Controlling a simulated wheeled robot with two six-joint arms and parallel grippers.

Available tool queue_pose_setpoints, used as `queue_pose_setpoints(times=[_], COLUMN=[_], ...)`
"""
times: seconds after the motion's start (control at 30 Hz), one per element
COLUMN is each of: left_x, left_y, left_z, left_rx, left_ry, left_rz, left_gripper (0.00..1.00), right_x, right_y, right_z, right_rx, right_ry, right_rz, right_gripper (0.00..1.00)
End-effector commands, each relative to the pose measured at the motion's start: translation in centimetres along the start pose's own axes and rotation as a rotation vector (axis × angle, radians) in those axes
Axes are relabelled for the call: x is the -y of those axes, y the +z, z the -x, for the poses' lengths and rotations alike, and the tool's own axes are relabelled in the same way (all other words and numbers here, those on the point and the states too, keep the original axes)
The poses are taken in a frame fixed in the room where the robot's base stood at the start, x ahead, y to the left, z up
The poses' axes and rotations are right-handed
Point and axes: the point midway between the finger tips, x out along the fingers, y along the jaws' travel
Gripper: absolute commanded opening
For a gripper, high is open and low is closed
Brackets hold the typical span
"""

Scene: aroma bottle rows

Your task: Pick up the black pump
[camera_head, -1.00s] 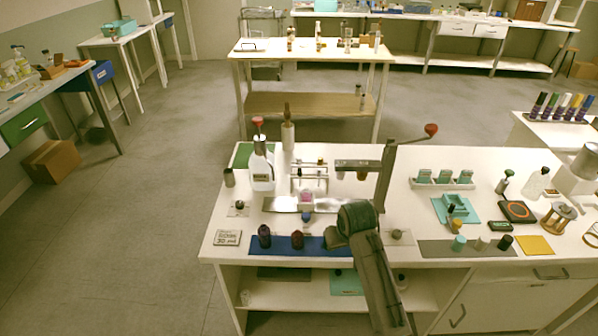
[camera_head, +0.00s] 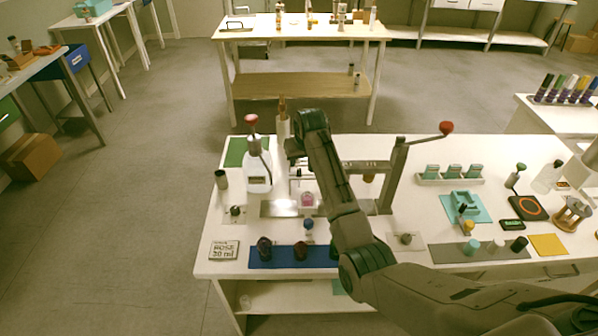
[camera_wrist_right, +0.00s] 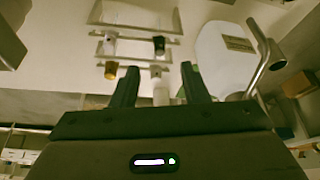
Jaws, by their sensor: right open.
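The black pump (camera_wrist_right: 159,45) appears as a small dark piece on a pale rack (camera_wrist_right: 138,33) in the right wrist view. In the head view my right gripper (camera_head: 292,152) hangs above the rack area, and my arm hides much of the rack and the pump. My left gripper is not in view.
A large white bottle with a red top (camera_head: 258,172) stands close left of the right gripper. A lever press (camera_head: 396,175) stands to the right. Dark bottles (camera_head: 264,249) stand on a blue mat (camera_head: 284,257) at the front. The label card (camera_head: 224,250) lies front left.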

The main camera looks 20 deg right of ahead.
Motion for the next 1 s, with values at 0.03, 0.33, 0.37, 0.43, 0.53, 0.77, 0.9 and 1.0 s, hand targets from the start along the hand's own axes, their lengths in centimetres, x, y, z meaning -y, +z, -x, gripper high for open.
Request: queue_pose_setpoints(times=[0.03, 0.33, 0.37, 0.43, 0.53, 0.77, 0.9, 1.0], left_x=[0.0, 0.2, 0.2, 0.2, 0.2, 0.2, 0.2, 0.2], left_y=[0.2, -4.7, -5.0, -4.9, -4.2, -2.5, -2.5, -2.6], left_z=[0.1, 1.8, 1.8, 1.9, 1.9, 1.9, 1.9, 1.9], left_rx=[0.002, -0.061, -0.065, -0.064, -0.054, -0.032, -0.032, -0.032], left_ry=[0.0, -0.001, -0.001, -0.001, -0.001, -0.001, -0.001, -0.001], left_rz=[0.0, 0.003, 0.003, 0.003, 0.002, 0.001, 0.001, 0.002], left_gripper=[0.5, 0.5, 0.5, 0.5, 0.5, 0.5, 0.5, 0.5], right_x=[0.0, 0.0, 0.0, 0.0, 0.0, 0.0, 0.0, 0.0], right_y=[0.0, 0.6, 0.6, 0.6, 0.6, 0.6, 0.6, 0.6], right_z=[-0.2, -3.9, -4.3, -4.9, -5.4, -5.5, -5.5, -5.5], right_rx=[0.001, 0.001, 0.002, 0.001, -0.001, -0.002, -0.002, -0.001], right_ry=[0.0, 0.0, 0.0, 0.0, 0.0, 0.0, 0.0, 0.0], right_rz=[0.0, 0.0, 0.0, 0.0, 0.0, 0.0, 0.0, 0.0], right_gripper=[0.41, 0.41, 0.41, 0.41, 0.41, 0.39, 0.11, 0.0])
